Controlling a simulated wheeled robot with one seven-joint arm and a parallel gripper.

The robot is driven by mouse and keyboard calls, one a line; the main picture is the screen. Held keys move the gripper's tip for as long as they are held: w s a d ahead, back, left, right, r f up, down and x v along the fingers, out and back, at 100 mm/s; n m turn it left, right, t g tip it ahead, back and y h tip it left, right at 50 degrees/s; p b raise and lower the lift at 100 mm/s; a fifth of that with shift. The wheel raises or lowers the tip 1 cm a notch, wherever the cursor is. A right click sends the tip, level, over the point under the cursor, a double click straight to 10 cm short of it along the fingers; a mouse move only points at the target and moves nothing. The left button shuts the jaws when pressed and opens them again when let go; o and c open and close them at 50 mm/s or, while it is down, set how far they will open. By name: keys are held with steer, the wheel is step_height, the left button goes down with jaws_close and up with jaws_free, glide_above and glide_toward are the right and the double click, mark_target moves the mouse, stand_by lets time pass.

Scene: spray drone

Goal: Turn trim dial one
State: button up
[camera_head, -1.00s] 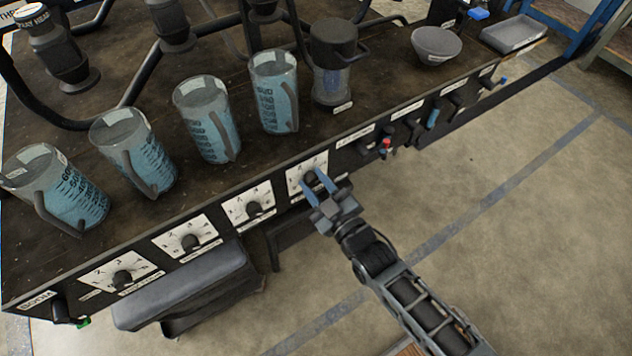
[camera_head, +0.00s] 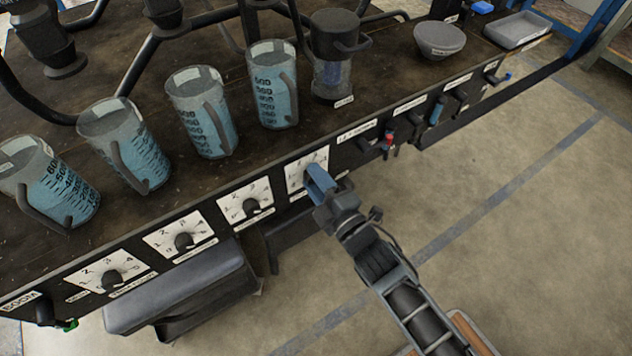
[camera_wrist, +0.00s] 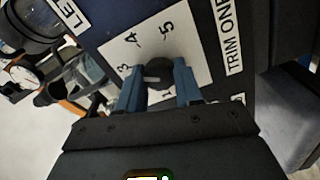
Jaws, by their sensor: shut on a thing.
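Trim dial one (camera_wrist: 158,70) is a round black knob on a white scale plate with numbers, beside a "TRIM ONE" label (camera_wrist: 231,35). In the head view its plate (camera_head: 299,180) is the rightmost of the row on the bench's front face. The knob is hidden there behind my fingers. My gripper (camera_head: 318,184) reaches it from the front. In the wrist view my gripper's blue fingers (camera_wrist: 158,84) are shut on the knob, one on each side. A pale pointer mark on the knob points left, roughly toward the 3.
Other dials (camera_head: 251,207) line the panel to the left. Levers with red (camera_head: 389,140) and blue (camera_head: 436,113) parts stick out to the right. Measuring jugs (camera_head: 202,112) with blue liquid stand on the bench above. A grey padded seat (camera_head: 180,290) is below left. Floor at right is clear.

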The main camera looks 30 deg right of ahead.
steer(key=shift+n, duration=0.6)
steer(key=o, duration=1)
steer(key=shift+o, duration=0.2)
steer(key=s, duration=0.8)
